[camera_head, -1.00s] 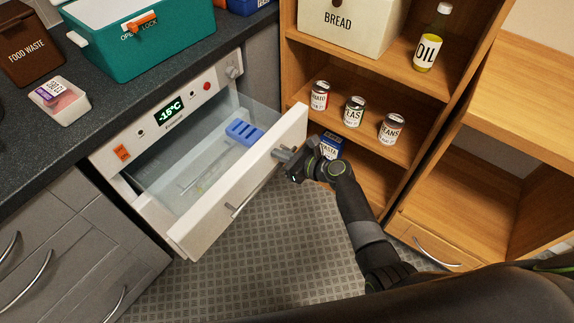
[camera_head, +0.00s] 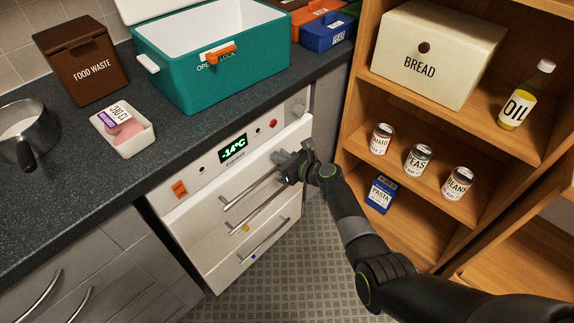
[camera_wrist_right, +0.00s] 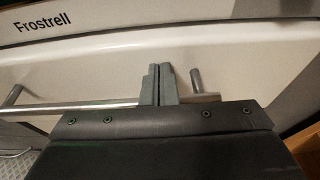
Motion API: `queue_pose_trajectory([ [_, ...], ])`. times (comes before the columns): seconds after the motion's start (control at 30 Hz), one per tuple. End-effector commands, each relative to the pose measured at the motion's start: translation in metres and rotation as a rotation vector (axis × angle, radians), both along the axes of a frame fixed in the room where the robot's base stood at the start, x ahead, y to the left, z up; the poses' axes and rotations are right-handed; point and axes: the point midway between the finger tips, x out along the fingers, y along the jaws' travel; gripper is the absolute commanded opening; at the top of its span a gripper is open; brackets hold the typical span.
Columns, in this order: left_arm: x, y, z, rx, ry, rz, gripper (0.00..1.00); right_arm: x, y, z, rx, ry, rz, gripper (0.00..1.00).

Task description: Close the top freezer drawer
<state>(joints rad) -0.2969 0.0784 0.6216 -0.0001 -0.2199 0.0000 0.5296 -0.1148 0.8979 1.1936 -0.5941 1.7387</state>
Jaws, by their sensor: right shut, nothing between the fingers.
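The white freezer's top drawer front (camera_head: 235,180) sits in line under the control panel, and no drawer interior shows, so it looks closed. Its metal bar handle (camera_head: 248,188) runs along it. In the right wrist view the drawer front (camera_wrist_right: 100,75) fills the middle, close under the panel edge, with the handle (camera_wrist_right: 80,106) at left. My right gripper (camera_head: 284,160) is shut and empty at the right end of this handle. Its fingertips (camera_wrist_right: 158,82) are right against or very near the drawer front; contact is unclear. My left gripper is not in view.
The control panel (camera_head: 215,160) reads -14°C. Lower drawers look closed. Wooden shelves (camera_head: 440,130) with tins stand close on the right.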

Motion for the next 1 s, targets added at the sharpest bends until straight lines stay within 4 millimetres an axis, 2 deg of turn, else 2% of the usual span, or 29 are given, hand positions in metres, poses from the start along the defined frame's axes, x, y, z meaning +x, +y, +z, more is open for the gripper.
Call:
queue_pose_trajectory([
  [0.23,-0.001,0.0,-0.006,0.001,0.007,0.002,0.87,0.01,0.01,-0.001,0.0,0.0,0.0,0.0],
  [0.73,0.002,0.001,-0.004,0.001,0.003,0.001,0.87,0.014,0.013,0.005,0.005,-0.007,-0.002,0.0],
  [1.0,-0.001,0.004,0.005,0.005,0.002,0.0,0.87,0.01,0.015,0.013,0.006,-0.007,0.0,0.0],
])
